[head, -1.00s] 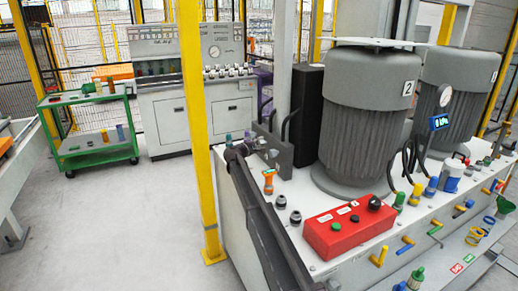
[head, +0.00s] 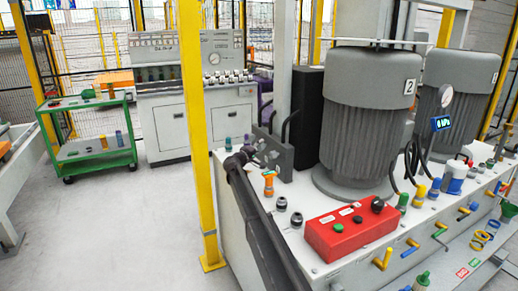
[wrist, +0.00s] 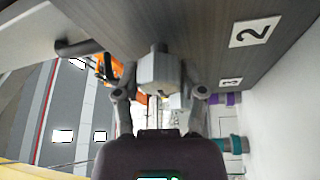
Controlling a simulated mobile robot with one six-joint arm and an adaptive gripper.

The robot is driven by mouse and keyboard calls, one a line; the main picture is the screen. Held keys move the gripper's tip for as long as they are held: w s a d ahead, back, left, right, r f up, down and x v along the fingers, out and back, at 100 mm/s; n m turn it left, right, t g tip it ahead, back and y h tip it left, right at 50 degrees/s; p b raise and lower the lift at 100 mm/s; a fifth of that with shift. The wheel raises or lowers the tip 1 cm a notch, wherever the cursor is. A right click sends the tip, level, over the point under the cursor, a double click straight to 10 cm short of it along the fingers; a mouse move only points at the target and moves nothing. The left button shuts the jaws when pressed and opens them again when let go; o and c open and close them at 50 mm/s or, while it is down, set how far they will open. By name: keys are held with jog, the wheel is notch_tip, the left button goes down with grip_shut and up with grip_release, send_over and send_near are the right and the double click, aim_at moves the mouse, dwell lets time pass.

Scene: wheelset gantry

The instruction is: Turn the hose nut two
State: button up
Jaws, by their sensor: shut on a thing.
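In the wrist view my gripper (wrist: 160,82) has its two fingers closed on a grey six-sided nut (wrist: 156,68), one finger on each side. The nut sits beside a grey block face (wrist: 195,55) with a white label "2" (wrist: 254,31) and a smaller label "3" further along. I take this nut to be hose nut two. In the head view my gripper (head: 257,150) is small and dark, in front of the dark hose block (head: 280,155) with black curved hoses. The nut itself cannot be made out there.
A large grey motor marked 2 (head: 365,125) stands right of the block. A red control box (head: 350,228) and an orange fitting (head: 268,183) are on the white bench top. A yellow post (head: 200,130) rises at the bench's left. Open floor lies left of it.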

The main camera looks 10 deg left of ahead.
jog(key=shift+d, duration=0.3)
jog(key=o, duration=1.2)
jog(key=shift+c, duration=0.2)
jog(key=shift+a, duration=0.1)
